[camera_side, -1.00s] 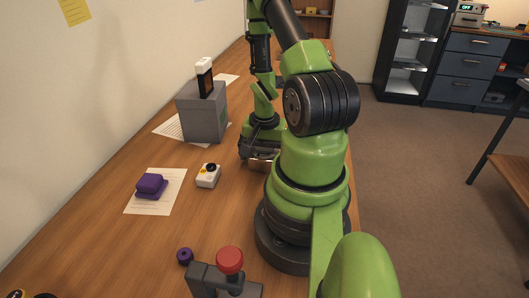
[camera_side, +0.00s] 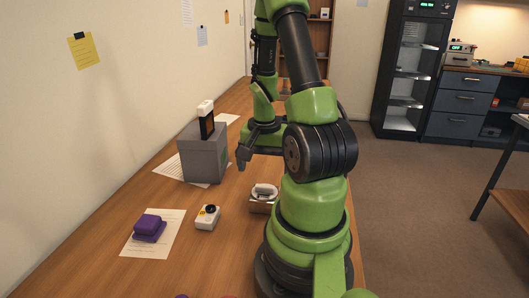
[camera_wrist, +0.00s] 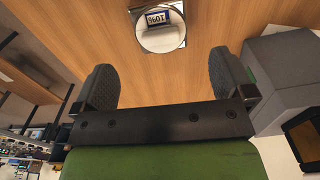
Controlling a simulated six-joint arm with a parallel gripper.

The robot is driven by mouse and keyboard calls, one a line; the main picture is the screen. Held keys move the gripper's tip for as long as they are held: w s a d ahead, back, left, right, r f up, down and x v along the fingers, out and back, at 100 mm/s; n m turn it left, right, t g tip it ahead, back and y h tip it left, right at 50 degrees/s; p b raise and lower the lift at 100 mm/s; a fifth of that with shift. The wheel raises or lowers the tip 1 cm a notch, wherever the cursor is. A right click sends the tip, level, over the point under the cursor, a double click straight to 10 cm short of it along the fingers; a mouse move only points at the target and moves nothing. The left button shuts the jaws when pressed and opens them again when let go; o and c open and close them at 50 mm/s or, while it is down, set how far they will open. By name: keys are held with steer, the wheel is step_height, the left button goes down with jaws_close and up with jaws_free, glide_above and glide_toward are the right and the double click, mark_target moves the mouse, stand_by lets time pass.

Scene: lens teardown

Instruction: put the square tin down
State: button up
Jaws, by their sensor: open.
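The square tin (camera_side: 262,206) sits on the wooden table beside my arm's base in the side view, tan-sided with a pale, shiny round part on top. In the wrist view, a round, mirror-like piece with a small blue-and-white label (camera_wrist: 160,38) lies beyond my fingertips at the top edge; it looks like the top of the tin. My gripper (camera_wrist: 162,85) is open, with bare table between its two dark fingers. In the side view my gripper (camera_side: 244,154) is above the table, behind the tin and apart from it.
A grey box (camera_side: 203,155) with a dark, white-topped device (camera_side: 206,119) stands left of my gripper. A white gadget (camera_side: 207,217) with a black knob and a purple block (camera_side: 149,227) on a paper sheet (camera_side: 166,245) lie nearer. Table between them is clear.

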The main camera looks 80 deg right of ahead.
step_height(320, 180, up, 3)
steer(key=shift+f, duration=0.1)
steer(key=shift+w+a+r, duration=0.1)
steer(key=shift+w+r, duration=0.05)
steer(key=shift+r, duration=0.1)
steer(key=w+a+r+n+t+h, duration=0.1)
steer(key=w+a+r+n+t, duration=0.2)
steer(key=w+a+r+n, duration=0.5)
steer(key=s+a+r+n+t+y, duration=0.1)
steer(key=s+a+r+n+t, duration=0.1)
steer(key=a+r, duration=0.3)
steer(key=s+a+r+n+t+y, duration=0.2)
steer(key=a+r+n, duration=0.2)
steer(key=a, duration=0.4)
steer(key=shift+s+a+r, duration=0.2)
steer(key=shift+s+r, duration=0.05)
steer(key=shift+r, duration=0.1)
